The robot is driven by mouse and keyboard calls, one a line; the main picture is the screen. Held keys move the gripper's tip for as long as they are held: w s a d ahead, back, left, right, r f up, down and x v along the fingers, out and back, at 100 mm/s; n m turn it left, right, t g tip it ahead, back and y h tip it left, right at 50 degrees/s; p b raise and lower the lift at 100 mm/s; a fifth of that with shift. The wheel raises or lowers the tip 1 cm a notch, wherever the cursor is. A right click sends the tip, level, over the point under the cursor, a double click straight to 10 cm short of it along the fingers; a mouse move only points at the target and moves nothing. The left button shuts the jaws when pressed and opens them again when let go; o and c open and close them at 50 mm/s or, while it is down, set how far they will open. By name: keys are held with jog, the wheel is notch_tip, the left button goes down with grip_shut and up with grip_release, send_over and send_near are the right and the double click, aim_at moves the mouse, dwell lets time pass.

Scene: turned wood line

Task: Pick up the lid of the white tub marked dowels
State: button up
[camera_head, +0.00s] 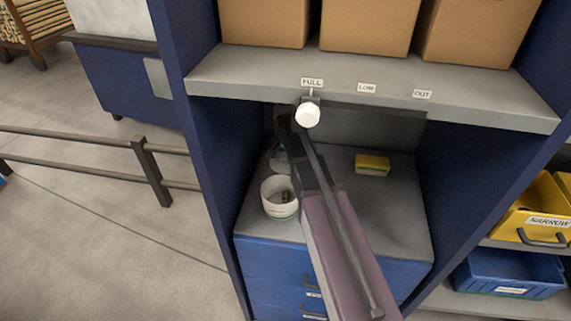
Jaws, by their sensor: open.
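A white tub (280,198) stands on the grey counter inside the blue cabinet, left of my arm. Its top looks open, and something small and brownish shows inside. Any marking on it is too small to read. I cannot make out a separate lid. My arm reaches in from the lower front, passing just right of the tub. My gripper (280,150) is at the dark far end, behind the tub and below the shelf. It is open, but its fingers are dim and partly hidden by the arm, and I see nothing held in it.
A shelf (460,103) with labels and cardboard boxes (368,25) overhangs the counter. A white round knob (308,115) hangs at its front edge. A yellow sponge-like block (372,165) lies right of my arm. Blue cabinet walls close both sides.

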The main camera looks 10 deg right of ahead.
aim_at(285, 157)
jog(key=shift+c, duration=0.2)
jog(key=c, duration=0.9)
jog(key=shift+c, duration=0.2)
jog(key=shift+r, duration=0.1)
notch_tip(285, 157, up, 10)
jog(key=p, duration=1)
jog(key=shift+d, duration=0.1)
dwell(0.5)
